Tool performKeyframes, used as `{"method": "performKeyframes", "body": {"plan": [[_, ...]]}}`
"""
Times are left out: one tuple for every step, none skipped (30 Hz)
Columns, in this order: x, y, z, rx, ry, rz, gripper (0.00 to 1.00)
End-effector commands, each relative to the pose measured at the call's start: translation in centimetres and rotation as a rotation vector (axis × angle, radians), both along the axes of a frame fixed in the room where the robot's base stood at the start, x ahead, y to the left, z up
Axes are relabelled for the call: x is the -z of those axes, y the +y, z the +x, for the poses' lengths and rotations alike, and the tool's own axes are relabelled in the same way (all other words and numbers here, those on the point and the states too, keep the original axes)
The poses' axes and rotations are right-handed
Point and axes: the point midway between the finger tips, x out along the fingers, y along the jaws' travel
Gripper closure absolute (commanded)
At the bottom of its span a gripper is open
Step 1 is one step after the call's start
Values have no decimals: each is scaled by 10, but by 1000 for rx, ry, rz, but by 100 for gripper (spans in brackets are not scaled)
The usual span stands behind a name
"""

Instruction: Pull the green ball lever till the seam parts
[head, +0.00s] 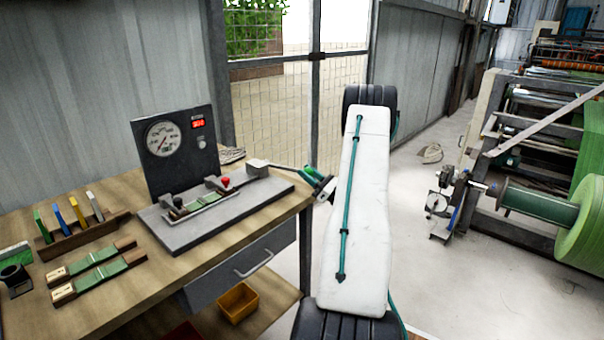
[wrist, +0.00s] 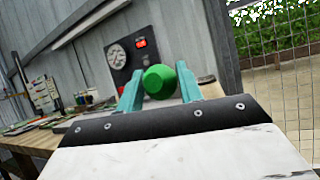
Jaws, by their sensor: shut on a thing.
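My gripper (wrist: 158,88) is shut on the green ball (wrist: 159,82) of the lever, with one teal finger on each side of it. In the head view my gripper (head: 318,182) is at the table's right edge, and my arm partly hides the ball. The tester's grey base (head: 243,206) stands on the table, and the lever's rod runs out from its right end. A green seam strip (head: 206,203) lies between the clamps. I cannot see a gap in the strip. Behind it is a dark panel with a round gauge (head: 163,138) and a lit red display (head: 198,123).
Two more green strips (head: 97,271) on wooden holders lie at the table's front left. A wooden rack (head: 82,234) with coloured pieces stands behind them. A drawer with a handle (head: 254,264) is under the tabletop. Open floor (head: 425,250) lies to the right, before a roll machine (head: 540,205).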

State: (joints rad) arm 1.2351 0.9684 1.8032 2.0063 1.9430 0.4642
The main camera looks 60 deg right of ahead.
Motion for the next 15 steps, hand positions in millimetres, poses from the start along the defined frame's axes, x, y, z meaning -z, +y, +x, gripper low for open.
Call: {"method": "performKeyframes", "body": {"plan": [[2,-3,-3,9,-1,2,100],[2,-3,-3,10,-2,2,100],[2,-3,-3,10,-2,2,100],[2,-3,-3,10,-2,3,100],[2,-3,-3,10,-2,3,100],[3,-2,-3,10,-1,3,100],[3,-2,-3,9,-1,4,100],[3,-2,-3,9,-1,4,100],[3,-2,-3,9,0,4,100],[3,-2,-3,10,0,5,100],[3,-2,-3,10,0,5,61],[3,-2,-3,9,1,6,50],[3,-2,-3,8,1,6,45],[3,-2,-3,7,1,5,45],[3,-1,-2,7,1,5,45]]}}
